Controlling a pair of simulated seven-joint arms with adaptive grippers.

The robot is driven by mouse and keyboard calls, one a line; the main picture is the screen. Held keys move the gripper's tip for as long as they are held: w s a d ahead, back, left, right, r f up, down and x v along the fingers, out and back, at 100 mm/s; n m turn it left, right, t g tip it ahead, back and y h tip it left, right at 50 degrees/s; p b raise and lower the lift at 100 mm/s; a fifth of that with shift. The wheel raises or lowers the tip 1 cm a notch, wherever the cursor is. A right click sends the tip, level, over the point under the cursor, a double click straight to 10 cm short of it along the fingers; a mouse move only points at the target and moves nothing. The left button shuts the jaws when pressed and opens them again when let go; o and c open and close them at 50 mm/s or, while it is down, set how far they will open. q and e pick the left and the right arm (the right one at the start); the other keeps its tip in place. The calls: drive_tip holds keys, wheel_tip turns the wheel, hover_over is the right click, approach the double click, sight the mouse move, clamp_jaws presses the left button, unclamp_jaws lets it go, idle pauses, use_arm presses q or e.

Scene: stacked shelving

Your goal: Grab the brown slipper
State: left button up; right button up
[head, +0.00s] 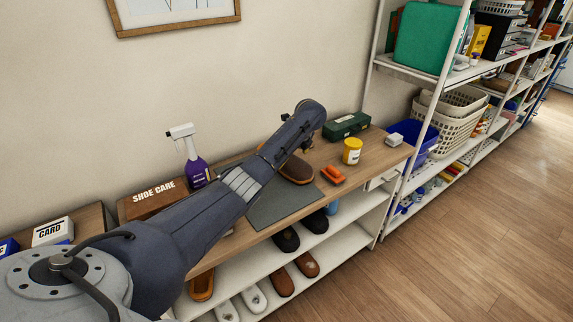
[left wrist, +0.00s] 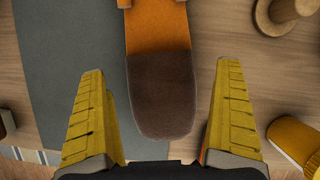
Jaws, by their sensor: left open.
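The brown slipper (head: 298,170) lies on the wooden bench top at the edge of the grey mat (head: 284,207), partly hidden by my left arm in the head view. In the left wrist view the slipper (left wrist: 160,95) shows a dark brown toe and an orange insole. My left gripper (left wrist: 158,72) is open, with one yellow-padded finger on each side of the toe and a visible gap on both sides. In the head view the gripper (head: 307,140) is above the slipper and mostly hidden by the wrist. My right gripper is not in view.
A yellow jar (head: 352,151), an orange object (head: 333,175) and a green box (head: 346,125) stand right of the slipper. A purple spray bottle (head: 195,165) and a shoe care box (head: 152,198) stand left. Several shoes (head: 307,264) fill the shelves below.

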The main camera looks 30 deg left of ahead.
use_arm(q)
drive_tip(key=shift+x, duration=2.4)
drive_tip(key=shift+a, duration=0.15)
drive_tip(key=shift+r, duration=0.1)
drive_tip(key=c, duration=1.2)
